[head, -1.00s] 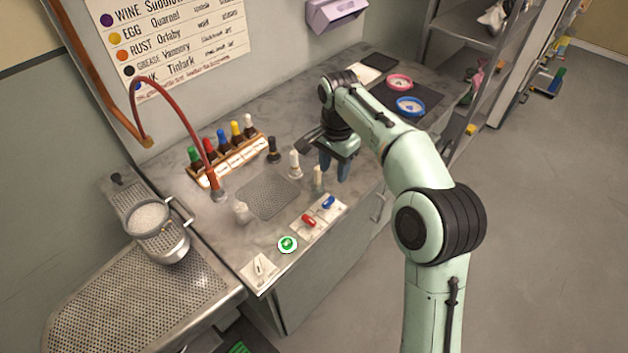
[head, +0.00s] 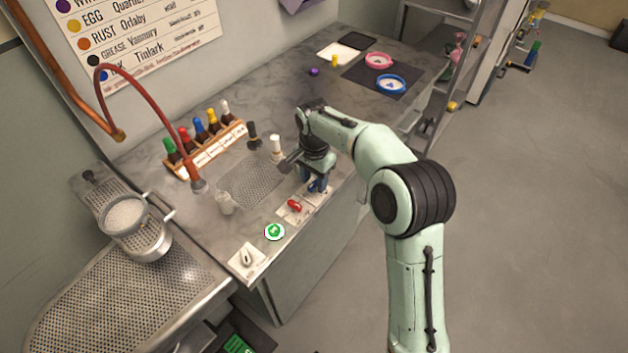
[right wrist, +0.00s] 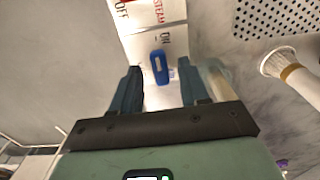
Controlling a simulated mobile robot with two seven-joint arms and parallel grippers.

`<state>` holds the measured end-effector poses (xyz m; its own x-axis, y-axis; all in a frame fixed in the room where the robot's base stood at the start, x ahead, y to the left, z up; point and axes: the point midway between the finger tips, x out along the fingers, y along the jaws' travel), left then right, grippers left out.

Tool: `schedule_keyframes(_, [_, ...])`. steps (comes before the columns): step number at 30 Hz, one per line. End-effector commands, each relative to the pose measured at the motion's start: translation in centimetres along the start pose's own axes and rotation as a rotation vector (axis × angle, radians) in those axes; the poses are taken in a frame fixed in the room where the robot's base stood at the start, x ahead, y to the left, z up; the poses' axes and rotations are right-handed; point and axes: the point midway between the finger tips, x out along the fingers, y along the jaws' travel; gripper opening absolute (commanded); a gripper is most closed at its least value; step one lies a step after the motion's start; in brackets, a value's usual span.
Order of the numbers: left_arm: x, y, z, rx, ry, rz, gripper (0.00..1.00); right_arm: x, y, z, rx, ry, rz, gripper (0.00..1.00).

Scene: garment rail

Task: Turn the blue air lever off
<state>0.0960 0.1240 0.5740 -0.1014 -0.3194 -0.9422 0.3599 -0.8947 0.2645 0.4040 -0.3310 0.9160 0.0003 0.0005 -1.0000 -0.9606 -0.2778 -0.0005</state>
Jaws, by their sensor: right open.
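The blue air lever (head: 317,187) sits on a white plate at the front edge of the counter, partly hidden by my right gripper in the head view. In the right wrist view the blue lever (right wrist: 160,67) shows whole, between and just beyond the two blue fingertips. My right gripper (head: 314,184) is over the lever, pointing down; its fingers are open and stand on either side, with visible gaps in the wrist view (right wrist: 159,76). Contact with the lever does not show. My left gripper is not in view.
The red lever (head: 294,206) is close beside the blue one. A white-capped bottle (head: 276,148) and a dark bottle (head: 253,135) stand behind the gripper. A pale, blurred bottle (right wrist: 217,75) is right beside one finger. A green button (head: 274,231) lies nearer the front.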

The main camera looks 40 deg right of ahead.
Motion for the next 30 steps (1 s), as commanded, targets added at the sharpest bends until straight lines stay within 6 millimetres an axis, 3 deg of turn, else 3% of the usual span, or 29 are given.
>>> schedule_keyframes(10, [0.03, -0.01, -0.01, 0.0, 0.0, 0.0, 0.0, 0.41, -0.01, -0.01, 0.0, 0.0, 0.0, 0.45])
schedule_keyframes(14, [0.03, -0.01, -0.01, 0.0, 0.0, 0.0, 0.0, 0.4, -0.01, -0.01, 0.0, 0.0, 0.0, 0.02])
schedule_keyframes(15, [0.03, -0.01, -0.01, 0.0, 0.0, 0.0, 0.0, 0.4, 0.0, -0.01, 0.0, 0.0, 0.0, 0.0])
schedule_keyframes(30, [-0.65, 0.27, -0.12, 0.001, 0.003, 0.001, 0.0, 0.31, 0.01, -0.04, -0.106, 0.0, 0.001, 0.0])
